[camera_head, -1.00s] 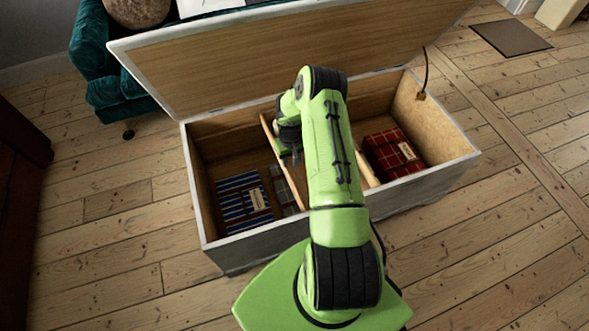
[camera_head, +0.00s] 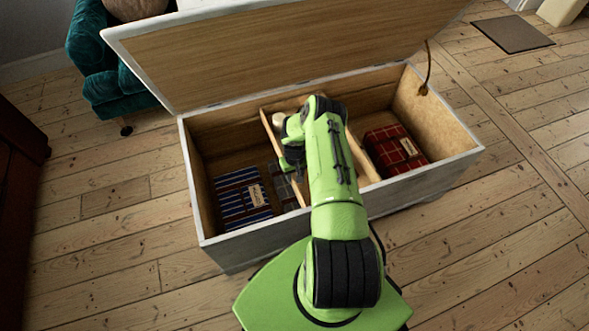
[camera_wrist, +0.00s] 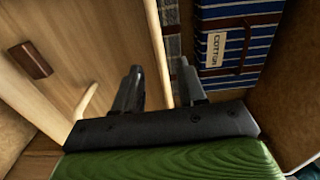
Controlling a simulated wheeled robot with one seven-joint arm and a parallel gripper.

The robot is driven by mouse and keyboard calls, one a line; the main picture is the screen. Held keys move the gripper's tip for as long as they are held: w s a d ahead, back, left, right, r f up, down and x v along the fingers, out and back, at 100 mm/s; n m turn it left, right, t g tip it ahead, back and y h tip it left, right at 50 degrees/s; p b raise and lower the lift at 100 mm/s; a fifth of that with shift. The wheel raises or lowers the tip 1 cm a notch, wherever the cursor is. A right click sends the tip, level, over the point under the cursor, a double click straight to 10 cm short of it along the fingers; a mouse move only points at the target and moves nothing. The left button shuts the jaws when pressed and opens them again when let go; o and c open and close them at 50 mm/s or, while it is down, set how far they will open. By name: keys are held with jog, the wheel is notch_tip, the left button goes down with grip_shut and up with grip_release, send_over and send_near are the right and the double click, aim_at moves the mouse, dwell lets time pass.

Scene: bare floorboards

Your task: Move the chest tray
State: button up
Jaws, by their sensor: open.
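The chest tray (camera_head: 275,140) is a light wooden tray set across the middle of the open chest (camera_head: 222,240). My arm covers much of it. My gripper (camera_head: 291,166) is at the tray's left wall, with its fingers mostly hidden in the head view. In the wrist view my gripper (camera_wrist: 160,78) is open and empty. The rim of the tray (camera_wrist: 158,45) runs between the two fingers in the picture. I cannot tell whether either finger touches it. The tray's pale inside lies left of the rim.
A blue striped box (camera_head: 242,196) lies on the chest floor to the left, and a grey plaid one (camera_head: 285,186) is beside it. A red plaid box (camera_head: 394,150) is at the right end. The raised lid (camera_head: 280,55) stands behind.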

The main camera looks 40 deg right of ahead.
aim_at(295, 185)
notch_tip(295, 185, down, 8)
jog(key=b, duration=0.3)
jog(key=shift+f, duration=0.15)
grip_shut()
dwell(1.2)
